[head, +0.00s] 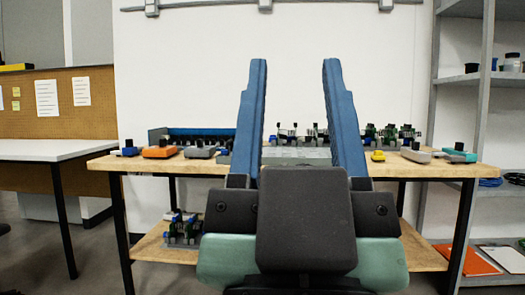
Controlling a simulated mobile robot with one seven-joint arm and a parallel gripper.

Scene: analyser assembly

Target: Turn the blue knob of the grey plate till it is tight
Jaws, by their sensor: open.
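My gripper (294,66) fills the middle of the head view, with two long blue fingers standing wide apart and nothing between their tips. It points toward the wooden workbench (110,163). A flat grey piece (297,155) shows between the fingers on the bench; I cannot tell if it is the grey plate. No blue knob can be made out on it, and its sides are hidden behind the fingers. A small grey block with a dark top (199,152) lies left of the fingers.
On the bench, an orange block (160,152) sits at left, a yellow block (377,156) and a teal block (459,156) at right. A blue-edged rack (158,137) and several green-and-grey assemblies (390,135) stand at the back. A grey shelf (482,90) stands at right.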

